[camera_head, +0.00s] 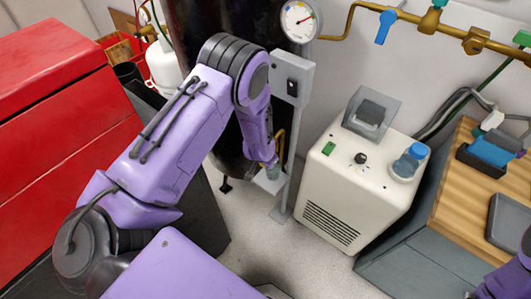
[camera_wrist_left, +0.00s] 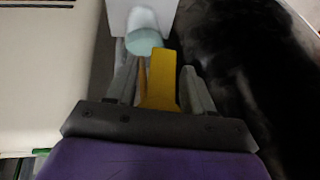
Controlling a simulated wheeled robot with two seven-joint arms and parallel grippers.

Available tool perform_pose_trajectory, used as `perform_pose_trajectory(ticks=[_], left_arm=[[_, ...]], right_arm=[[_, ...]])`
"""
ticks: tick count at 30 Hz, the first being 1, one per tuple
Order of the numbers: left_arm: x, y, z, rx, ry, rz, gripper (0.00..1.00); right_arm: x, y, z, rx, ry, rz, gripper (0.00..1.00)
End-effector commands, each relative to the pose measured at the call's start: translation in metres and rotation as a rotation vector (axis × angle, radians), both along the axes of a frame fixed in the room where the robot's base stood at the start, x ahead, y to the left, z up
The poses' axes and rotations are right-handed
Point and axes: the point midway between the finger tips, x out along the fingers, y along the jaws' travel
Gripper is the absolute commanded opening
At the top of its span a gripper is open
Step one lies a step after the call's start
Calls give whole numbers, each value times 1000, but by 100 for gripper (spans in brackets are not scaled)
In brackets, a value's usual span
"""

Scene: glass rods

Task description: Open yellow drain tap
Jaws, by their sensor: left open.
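The yellow drain tap (camera_wrist_left: 162,82) shows in the left wrist view as a flat yellow lever between the two grey fingers of my left gripper (camera_wrist_left: 160,66). The fingers are open on either side of it; whether either touches it I cannot tell. A pale, translucent round cup (camera_wrist_left: 145,38) lies just beyond the lever, in front of a white plate (camera_wrist_left: 138,12). In the head view my left arm reaches down beside the black tank (camera_head: 222,32), and its wrist hides most of the tap area. Only part of my right arm shows at the lower right corner; its gripper is out of view.
A grey post with a switch box (camera_head: 293,80) stands close right of my left wrist. A cream machine (camera_head: 345,180) stands further right, near a wooden bench (camera_head: 462,195). A red cabinet (camera_head: 55,120) is at left. A gauge (camera_head: 299,20) and brass pipe are above.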

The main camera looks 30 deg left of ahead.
Motion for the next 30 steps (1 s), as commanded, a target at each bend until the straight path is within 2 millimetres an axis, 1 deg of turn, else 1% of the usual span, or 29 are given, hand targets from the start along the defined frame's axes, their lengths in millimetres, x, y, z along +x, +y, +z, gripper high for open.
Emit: perform_pose_trajectory(ticks=[2, 3, 5, 6, 7, 8, 14, 21, 24, 30], left_arm=[[0, 0, 0, 0, 0, 0, 52], [0, 0, 0, 0, 0, 0, 46], [0, 0, 0, 0, 0, 0, 26], [0, 0, 0, 0, 0, 0, 13], [0, 0, 0, 0, 0, 1, 3], [0, 0, 0, 0, 0, 1, 0], [-1, 0, 0, -25, 3, 5, 0], [-1, -6, -1, -165, 14, 8, 0], [-1, -8, -1, -197, 16, 4, 0], [-1, -9, -1, -208, 17, 2, 0]], right_arm=[[0, 0, 0, 0, 0, 0, 29], [0, 0, 0, 0, 0, 0, 29], [0, 0, 0, 0, 0, 0, 29], [0, 0, 0, 0, 0, 0, 29], [0, 0, 0, 0, 0, 0, 29], [0, 0, 0, 0, 0, 0, 29], [0, 0, 1, 0, 0, 0, 29], [0, 0, 1, 0, 0, 0, 29], [0, 0, 0, 0, 0, 0, 29], [0, 0, 1, 0, 0, 0, 29]])
